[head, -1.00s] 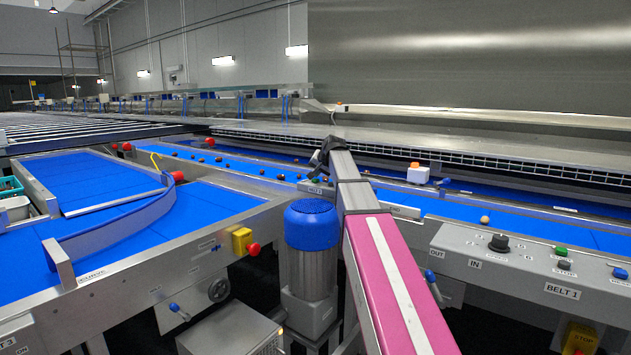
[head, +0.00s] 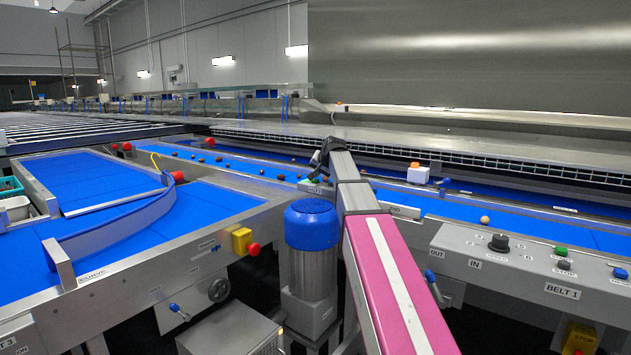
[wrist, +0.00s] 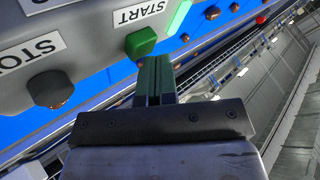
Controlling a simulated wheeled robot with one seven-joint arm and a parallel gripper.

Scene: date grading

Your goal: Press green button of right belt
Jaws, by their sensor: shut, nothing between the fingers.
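The green START button (wrist: 141,42) sits on a grey panel in the wrist view. My gripper (wrist: 155,62) is shut and empty, its fingertips right at the button's lower edge; whether they touch it I cannot tell. A lit green strip (wrist: 179,17) lies just beyond the button. The dark STOP button (wrist: 50,89) is to the left. In the head view my gripper (head: 321,155) is at the far end of my arm, small and dark, above a grey control box (head: 314,187) that my arm partly hides.
A nearer panel (head: 465,243) marked BELT 1 has its own green button (head: 561,251) and black knob (head: 498,242). A blue-topped motor (head: 311,224) stands left of my arm. Blue belt (head: 240,175) carries several dates. A red knob (head: 253,249) sits on a yellow box.

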